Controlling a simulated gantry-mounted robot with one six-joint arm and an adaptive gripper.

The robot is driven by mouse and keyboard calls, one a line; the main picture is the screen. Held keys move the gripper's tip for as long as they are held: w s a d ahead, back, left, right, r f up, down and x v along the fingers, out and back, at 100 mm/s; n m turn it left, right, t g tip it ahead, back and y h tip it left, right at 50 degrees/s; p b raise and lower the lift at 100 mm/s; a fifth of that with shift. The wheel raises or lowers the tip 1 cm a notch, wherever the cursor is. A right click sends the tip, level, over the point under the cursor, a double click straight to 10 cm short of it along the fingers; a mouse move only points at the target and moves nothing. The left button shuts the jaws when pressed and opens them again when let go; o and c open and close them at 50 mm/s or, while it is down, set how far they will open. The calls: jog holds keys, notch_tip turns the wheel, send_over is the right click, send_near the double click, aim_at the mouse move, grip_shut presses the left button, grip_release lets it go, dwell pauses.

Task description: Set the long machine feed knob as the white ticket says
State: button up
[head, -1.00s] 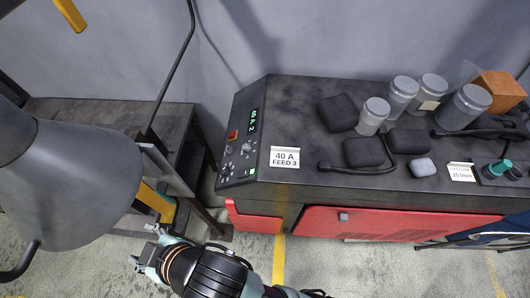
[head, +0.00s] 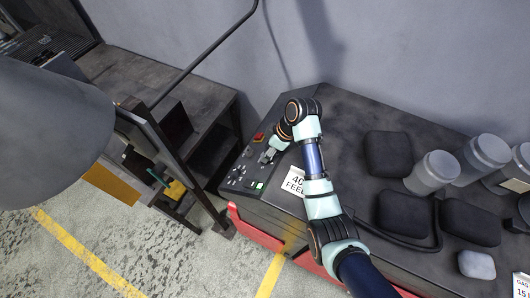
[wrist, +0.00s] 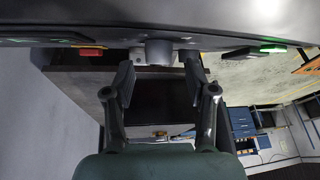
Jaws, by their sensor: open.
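The long machine (head: 350,110) has its control panel (head: 236,192) at its left end. My gripper (head: 267,157) is low over this panel. In the wrist view my open gripper (wrist: 158,72) has a round dark grey knob (wrist: 159,52) between its fingertips, with a gap on both sides. Any pointer or scale on the knob is hidden. The white ticket (head: 294,183) stands beside the panel, partly covered by my arm; "40" and "FEE" show now. A second ago it read "40 A FEED 3", and the panel display read "40 A 2". The display is now hidden.
A red button (head: 258,137) and a green-lit button (head: 258,185) flank the gripper; the wrist view shows them too. Dark pads (head: 388,154) and grey canisters (head: 433,172) stand on the machine top to the right. A dark bench (head: 150,80) stands to the left.

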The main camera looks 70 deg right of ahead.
jog(key=shift+x, duration=1.35)
grip_shut()
jog(key=shift+r+h+p, duration=0.15)
jog(key=shift+h+p, duration=0.15)
jog(key=shift+p, duration=0.15)
jog(key=shift+a+m+h+p, duration=0.1)
jog(key=shift+m+h+p, duration=0.4)
jog(key=shift+m+p, duration=0.15)
jog(key=m+h+p, duration=0.2)
jog(key=h, duration=0.1)
jog(key=shift+a+g, duration=0.15)
jog(key=shift+g, duration=0.25)
jog(key=m+h, duration=0.1)
jog(key=m+g+h, duration=0.1)
jog(key=h, duration=0.1)
jog(key=shift+w+a+f+m+p, duration=0.1)
jog(key=shift+w+f+m+p, duration=0.15)
jog(key=shift+p, duration=0.15)
jog(key=shift+m+g+h+b, duration=0.65)
jog(key=shift+m+g+h, duration=0.25)
jog(key=shift+m+h, duration=0.15)
